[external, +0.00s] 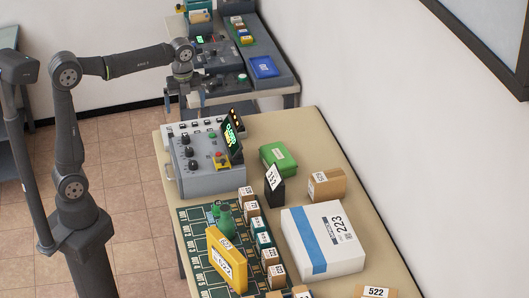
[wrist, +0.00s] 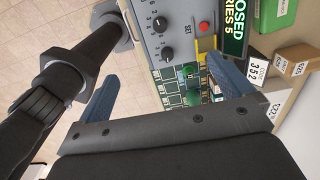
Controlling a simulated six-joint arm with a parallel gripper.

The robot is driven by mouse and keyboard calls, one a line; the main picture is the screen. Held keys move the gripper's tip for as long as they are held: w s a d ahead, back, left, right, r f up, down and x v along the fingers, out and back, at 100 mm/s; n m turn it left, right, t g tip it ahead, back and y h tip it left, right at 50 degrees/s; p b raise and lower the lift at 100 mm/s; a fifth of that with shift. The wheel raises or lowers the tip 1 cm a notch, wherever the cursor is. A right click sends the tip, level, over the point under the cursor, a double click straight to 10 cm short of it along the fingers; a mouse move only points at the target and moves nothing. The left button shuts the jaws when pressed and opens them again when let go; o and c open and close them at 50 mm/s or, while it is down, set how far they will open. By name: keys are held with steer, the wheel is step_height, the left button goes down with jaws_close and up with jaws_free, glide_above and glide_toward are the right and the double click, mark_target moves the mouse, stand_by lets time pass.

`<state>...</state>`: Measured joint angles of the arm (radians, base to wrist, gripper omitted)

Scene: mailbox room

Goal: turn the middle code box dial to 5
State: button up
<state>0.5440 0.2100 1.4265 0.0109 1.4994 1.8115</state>
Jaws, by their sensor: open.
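The grey code box (external: 208,175) stands at the far left of the table, with three black dials in a row on its top. The middle dial (external: 189,152) sits between the other two. In the wrist view the code box (wrist: 185,30) is at the top, and the middle dial (wrist: 160,24) seems to be the upper of two dials clearly shown. Its setting is too small to read. My gripper (external: 193,102) is open and empty, raised above the far end of the box, apart from the dials. In the wrist view its fingers (wrist: 165,85) are spread wide.
A tilted screen (external: 233,136) with green text stands at the box's right, near a red button (wrist: 204,27). A second bench (external: 250,90) stands behind.

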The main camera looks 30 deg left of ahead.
mark_target(189, 149)
steer(key=shift+w+a+f, duration=0.1)
steer(key=shift+w, duration=0.05)
steer(key=c, duration=0.3)
steer(key=w+a+f+g+h, duration=0.2)
steer(key=w+a, duration=0.1)
steer(key=w+a+g+h, duration=0.1)
steer(key=w+a, duration=0.1)
steer(key=shift+f, duration=0.4)
steer(key=c, duration=0.6)
steer(key=x, duration=1.7)
steer(key=shift+s+d+f, duration=0.1)
steer(key=shift+s, duration=0.1)
steer(key=shift+c, duration=0.3)
steer(key=c, duration=0.9)
